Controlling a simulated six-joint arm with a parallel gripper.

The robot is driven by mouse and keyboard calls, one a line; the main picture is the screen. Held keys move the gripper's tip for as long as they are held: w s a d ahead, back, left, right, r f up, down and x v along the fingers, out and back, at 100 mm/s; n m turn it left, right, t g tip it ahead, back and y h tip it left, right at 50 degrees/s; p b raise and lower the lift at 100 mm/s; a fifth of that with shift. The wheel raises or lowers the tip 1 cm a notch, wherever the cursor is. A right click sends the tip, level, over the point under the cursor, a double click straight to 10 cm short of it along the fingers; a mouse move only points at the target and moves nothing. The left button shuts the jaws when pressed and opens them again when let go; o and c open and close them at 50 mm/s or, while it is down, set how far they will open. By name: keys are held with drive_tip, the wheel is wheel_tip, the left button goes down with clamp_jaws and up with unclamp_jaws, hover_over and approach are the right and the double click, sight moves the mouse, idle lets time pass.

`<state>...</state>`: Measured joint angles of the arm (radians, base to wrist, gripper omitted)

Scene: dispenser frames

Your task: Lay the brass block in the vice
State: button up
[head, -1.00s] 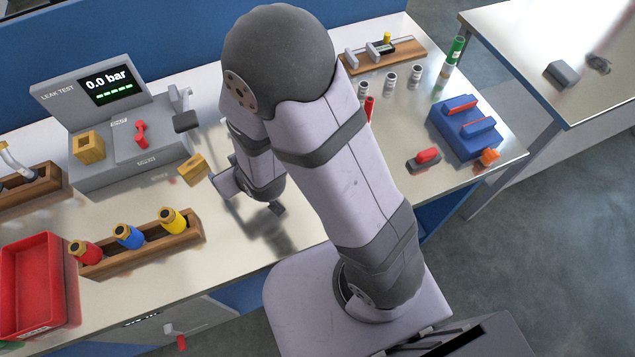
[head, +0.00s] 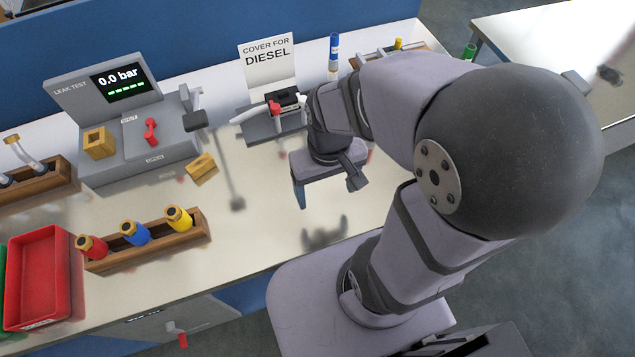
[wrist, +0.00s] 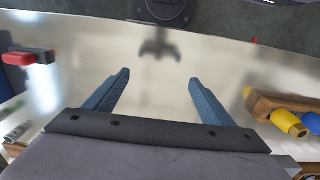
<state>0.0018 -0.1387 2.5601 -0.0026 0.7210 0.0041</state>
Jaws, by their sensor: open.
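A brass-coloured block (head: 202,168) lies on the bench in front of the leak tester, tilted in the picture. A second brass-coloured block (head: 98,143), with an opening, sits on the leak tester. Which one the task means I cannot tell. A grey fixture (head: 270,130) with a black block and a red knob stands below the "COVER FOR DIESEL" sign; whether it is the vice I cannot tell. My gripper (head: 330,195) is above the bench to the right of the loose block, pointing down. In the wrist view my gripper (wrist: 157,85) is open, with nothing between its fingers.
The leak tester (head: 150,110) reads 0.0 bar. A wooden rack (head: 150,245) holds red, blue and yellow bottles, beside a red tray (head: 42,280). A blue-capped tube (head: 334,52) stands at the back. Bare bench (head: 260,215) lies below my gripper. My arm hides the right side.

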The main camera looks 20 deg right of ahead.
sight(201, 166)
idle(0.3)
